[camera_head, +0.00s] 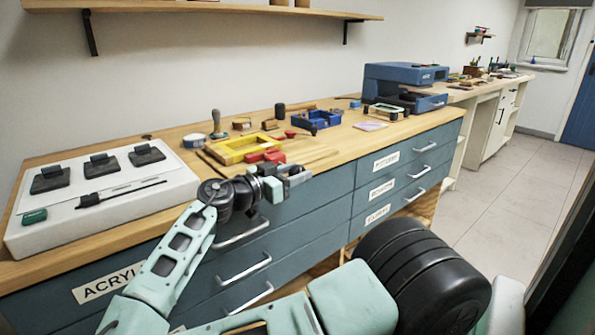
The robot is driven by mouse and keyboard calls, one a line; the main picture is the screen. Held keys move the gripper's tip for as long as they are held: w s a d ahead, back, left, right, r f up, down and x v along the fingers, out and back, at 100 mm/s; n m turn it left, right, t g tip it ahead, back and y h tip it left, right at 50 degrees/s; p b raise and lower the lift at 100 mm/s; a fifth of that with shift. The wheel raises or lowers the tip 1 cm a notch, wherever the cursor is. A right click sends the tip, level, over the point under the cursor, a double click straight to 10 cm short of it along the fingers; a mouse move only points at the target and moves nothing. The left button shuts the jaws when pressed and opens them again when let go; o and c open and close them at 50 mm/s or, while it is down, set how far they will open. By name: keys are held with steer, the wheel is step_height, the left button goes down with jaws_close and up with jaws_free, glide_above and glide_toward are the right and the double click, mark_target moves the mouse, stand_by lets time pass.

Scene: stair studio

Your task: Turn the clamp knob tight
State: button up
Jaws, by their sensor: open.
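My gripper (298,175) is open at the end of my arm, over the front edge of the wooden bench top (335,138). Its fingers point right in the head view, and nothing shows between them. A yellow rectangular frame (231,152) lies flat on the bench just behind my gripper. A red object (263,158), possibly part of a clamp, lies at the frame's front right corner, close to my gripper. I cannot make out a clamp knob for certain; my gripper and wrist may hide part of that area.
A white board (110,215) with several black blocks lies at the left. A blue tray (317,119) and a blue machine (405,76) stand farther right. Drawers with protruding handles (244,234) line the bench front. A shelf (215,8) hangs above. Open floor (495,180) lies right.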

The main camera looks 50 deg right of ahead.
steer(key=shift+s+d, duration=0.1)
steer(key=shift+d, duration=0.4)
steer(key=shift+s, duration=0.1)
steer(key=c, duration=0.8)
steer(key=shift+y+p, duration=0.4)
steer(key=shift+y, duration=0.1)
